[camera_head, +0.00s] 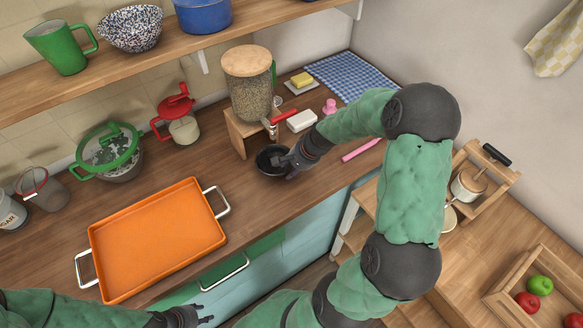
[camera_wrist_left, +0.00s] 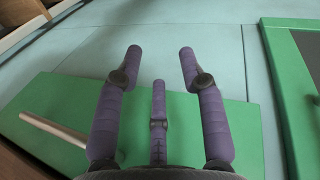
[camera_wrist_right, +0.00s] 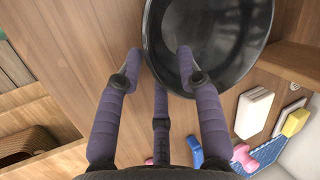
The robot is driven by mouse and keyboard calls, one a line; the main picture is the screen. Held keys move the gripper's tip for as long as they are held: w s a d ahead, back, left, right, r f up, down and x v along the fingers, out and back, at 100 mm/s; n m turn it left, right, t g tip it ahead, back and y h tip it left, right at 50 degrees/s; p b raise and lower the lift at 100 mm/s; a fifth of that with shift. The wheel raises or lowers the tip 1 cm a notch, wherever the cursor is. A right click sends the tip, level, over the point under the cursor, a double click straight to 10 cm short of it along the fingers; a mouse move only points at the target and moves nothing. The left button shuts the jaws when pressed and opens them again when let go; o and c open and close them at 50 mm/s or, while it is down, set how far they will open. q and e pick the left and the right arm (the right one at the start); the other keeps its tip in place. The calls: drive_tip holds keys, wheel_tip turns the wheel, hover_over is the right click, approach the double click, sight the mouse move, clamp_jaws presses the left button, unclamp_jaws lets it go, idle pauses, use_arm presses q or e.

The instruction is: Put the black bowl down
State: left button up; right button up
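The black bowl (camera_head: 270,161) sits upright on the wooden counter, in front of the grain dispenser's wooden stand. My right gripper (camera_head: 289,164) is at the bowl's right side. In the right wrist view the bowl (camera_wrist_right: 215,45) fills the top, and the fingers of my right gripper (camera_wrist_right: 159,65) are spread apart. One finger is outside the bowl's rim and the other overlaps its inside; I see no grip on the wall. My left gripper (camera_head: 200,316) is low at the bottom edge, empty; the left wrist view shows its fingers (camera_wrist_left: 160,62) apart before the cabinet fronts.
A grain dispenser (camera_head: 249,90) stands just behind the bowl. An orange tray (camera_head: 155,240) lies left on the counter. A white block (camera_head: 301,121), a pink object (camera_head: 360,150) and a blue checked cloth (camera_head: 350,80) are to the right. Bare counter lies between tray and bowl.

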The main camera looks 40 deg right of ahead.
idle(0.3)
drive_tip(key=v, duration=1.2)
clamp_jaws()
idle(0.6)
idle(0.8)
